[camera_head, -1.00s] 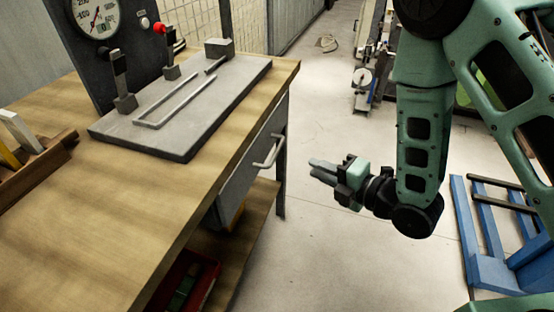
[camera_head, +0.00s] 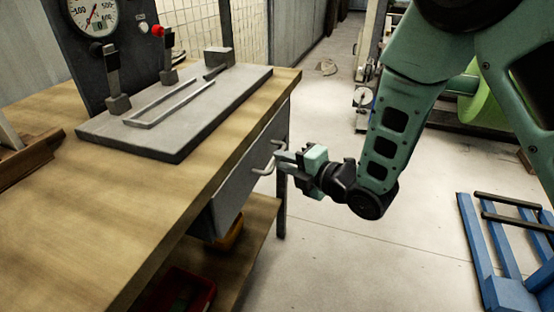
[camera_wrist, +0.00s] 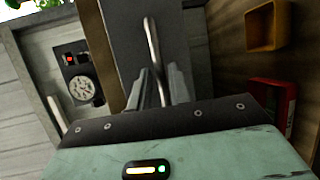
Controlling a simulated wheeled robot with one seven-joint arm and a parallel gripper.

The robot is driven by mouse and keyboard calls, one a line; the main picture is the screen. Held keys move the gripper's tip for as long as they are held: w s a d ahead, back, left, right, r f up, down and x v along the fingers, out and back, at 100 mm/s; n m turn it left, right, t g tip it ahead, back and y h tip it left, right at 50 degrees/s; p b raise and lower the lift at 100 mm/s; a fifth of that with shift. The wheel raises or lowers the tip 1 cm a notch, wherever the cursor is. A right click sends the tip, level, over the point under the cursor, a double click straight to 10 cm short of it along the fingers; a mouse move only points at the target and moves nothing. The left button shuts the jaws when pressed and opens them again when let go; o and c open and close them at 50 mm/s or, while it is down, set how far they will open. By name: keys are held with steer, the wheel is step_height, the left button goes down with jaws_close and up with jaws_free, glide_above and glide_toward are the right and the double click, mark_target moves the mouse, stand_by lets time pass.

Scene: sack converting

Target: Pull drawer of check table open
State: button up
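The check table (camera_head: 110,225) has a wooden top, and a grey drawer (camera_head: 236,190) sits under its right edge. The drawer front looks flush with the table, so it appears closed. Its bar handle (camera_head: 262,170) sticks out toward my gripper (camera_head: 284,159), whose fingertips are at the handle. In the wrist view the drawer front (camera_wrist: 178,25) faces me and the handle (camera_wrist: 153,45) runs between the two fingers of my gripper (camera_wrist: 160,85). The fingers look apart, with the thin bar between them; contact is not clear.
A grey plate (camera_head: 175,115) with a gauge stand is on the tabletop. Below, a lower shelf (camera_head: 258,215) holds a yellow bin (camera_head: 230,235) and a red bin (camera_head: 190,290). A blue frame (camera_head: 490,260) stands at right; the floor between is clear.

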steer(key=shift+x, duration=1.45)
steer(key=shift+c, duration=0.3)
jaws_close()
steer(key=shift+d, duration=0.1)
